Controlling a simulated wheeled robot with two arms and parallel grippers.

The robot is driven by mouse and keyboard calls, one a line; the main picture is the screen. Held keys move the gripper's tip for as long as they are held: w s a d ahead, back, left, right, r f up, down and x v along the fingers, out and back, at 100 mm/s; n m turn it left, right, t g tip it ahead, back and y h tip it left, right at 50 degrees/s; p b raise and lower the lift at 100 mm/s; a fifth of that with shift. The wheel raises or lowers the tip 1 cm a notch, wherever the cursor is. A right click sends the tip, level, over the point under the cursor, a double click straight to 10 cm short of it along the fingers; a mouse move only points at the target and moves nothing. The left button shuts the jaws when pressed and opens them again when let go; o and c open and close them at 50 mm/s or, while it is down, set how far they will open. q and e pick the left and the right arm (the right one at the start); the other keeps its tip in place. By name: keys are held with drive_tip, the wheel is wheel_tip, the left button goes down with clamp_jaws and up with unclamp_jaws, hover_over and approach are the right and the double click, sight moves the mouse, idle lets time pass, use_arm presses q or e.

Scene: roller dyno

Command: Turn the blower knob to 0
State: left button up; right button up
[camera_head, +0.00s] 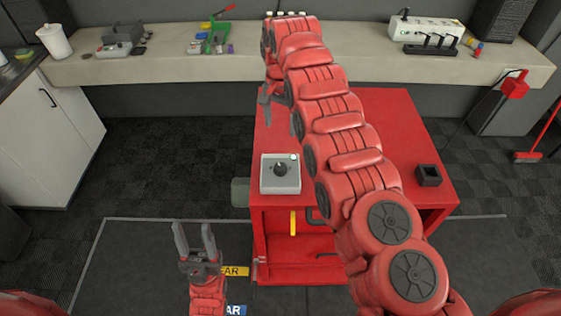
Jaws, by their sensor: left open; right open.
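The black blower knob (281,170) sits on top of a small grey control box (281,187) at the left front of the red cabinet's top. A small pale green spot shows near the box's far right corner. The knob's pointer and any number marks are too small to read. My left gripper (195,236) is open and empty, low in front of the cabinet and left of it, apart from the box. My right arm stretches over the cabinet. My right gripper (278,110) is open above the cabinet's far left part, beyond the knob and apart from it; the arm partly hides it.
The red cabinet (415,120) has an open front with a yellow handle (293,223) inside. A black square holder (428,176) stands on its right side. A long bench (165,68) behind holds tools and a power strip (426,30).

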drive_tip(key=b, duration=1)
hover_over(281, 166)
wheel_tip(281, 166, down, 10)
drive_tip(key=shift+a+r, duration=0.1)
drive_tip(key=shift+a+f+p, duration=0.2)
drive_tip(key=shift+f+p, duration=0.1)
drive_tip(key=f, duration=0.2)
drive_tip(key=f+p, duration=0.1)
drive_tip(key=f, duration=0.3)
drive_tip(key=shift+d, duration=0.25)
drive_tip(key=shift+s+f, duration=0.1)
drive_tip(key=shift+f, duration=0.35)
clamp_jaws()
